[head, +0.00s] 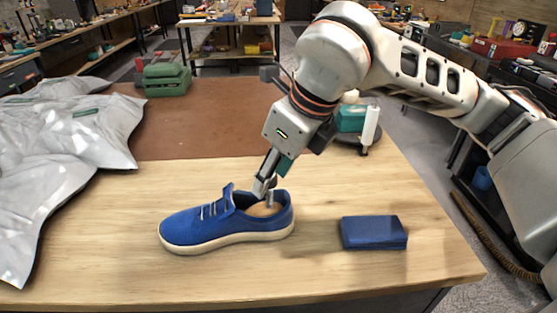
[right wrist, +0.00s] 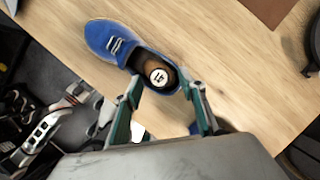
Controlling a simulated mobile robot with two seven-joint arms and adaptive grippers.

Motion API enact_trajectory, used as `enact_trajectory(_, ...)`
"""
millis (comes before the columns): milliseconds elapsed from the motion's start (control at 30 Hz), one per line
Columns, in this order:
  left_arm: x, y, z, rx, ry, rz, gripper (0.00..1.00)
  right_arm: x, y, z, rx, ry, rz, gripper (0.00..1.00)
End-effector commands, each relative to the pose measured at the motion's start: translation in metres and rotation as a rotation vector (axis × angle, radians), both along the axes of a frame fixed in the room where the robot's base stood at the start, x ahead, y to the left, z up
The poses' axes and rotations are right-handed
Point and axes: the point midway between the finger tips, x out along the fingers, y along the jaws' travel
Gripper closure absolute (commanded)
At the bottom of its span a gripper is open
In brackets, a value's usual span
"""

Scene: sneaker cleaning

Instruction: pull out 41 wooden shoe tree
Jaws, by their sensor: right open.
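A blue sneaker (head: 195,227) with a white sole lies on the wooden table, toe to the left. It also shows in the right wrist view (right wrist: 107,40). The wooden shoe tree (head: 263,210) sits inside its heel opening. In the right wrist view the shoe tree (right wrist: 151,62) carries a white disc with a dark mark that looks like 41. My right gripper (head: 266,190) is over the heel opening from above. In the right wrist view its open fingers (right wrist: 166,93) stand on both sides of the heel end; I cannot tell whether they touch. My left gripper is not in view.
A dark blue box (head: 374,233) lies right of the sneaker. Silver-grey bags (head: 85,125) cover the left side. A brown mat (head: 205,125) lies behind, with a green case (head: 167,80) at its back. A white bottle (head: 370,128) stands on the right. The table front is clear.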

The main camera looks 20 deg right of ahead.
Motion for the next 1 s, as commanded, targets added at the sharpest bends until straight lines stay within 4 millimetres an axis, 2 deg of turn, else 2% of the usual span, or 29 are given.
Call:
enact_trajectory(33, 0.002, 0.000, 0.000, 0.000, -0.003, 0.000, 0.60, 0.002, 0.002, -0.008, 0.001, 0.004, 0.001, 0.59)
enact_trajectory(200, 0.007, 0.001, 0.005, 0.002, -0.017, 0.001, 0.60, 0.007, 0.005, -0.022, 0.001, 0.002, 0.000, 0.59)
enact_trajectory(567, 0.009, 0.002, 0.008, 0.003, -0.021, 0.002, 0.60, 0.009, 0.006, -0.025, 0.001, -0.001, -0.001, 0.59)
enact_trajectory(733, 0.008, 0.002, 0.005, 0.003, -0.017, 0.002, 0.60, 0.009, 0.006, -0.025, 0.001, -0.001, 0.000, 1.00)
enact_trajectory(800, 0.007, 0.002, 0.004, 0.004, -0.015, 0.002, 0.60, 0.009, 0.006, -0.025, 0.001, -0.001, 0.000, 1.00)
enact_trajectory(833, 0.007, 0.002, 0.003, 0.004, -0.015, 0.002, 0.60, 0.009, 0.006, -0.025, 0.001, -0.001, 0.000, 0.83)
enact_trajectory(900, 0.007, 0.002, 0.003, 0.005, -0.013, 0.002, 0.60, 0.009, 0.006, -0.025, 0.001, -0.001, 0.000, 0.99)
enact_trajectory(1000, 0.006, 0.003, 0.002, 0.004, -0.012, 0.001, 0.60, 0.009, 0.006, -0.025, 0.001, -0.001, 0.000, 0.99)
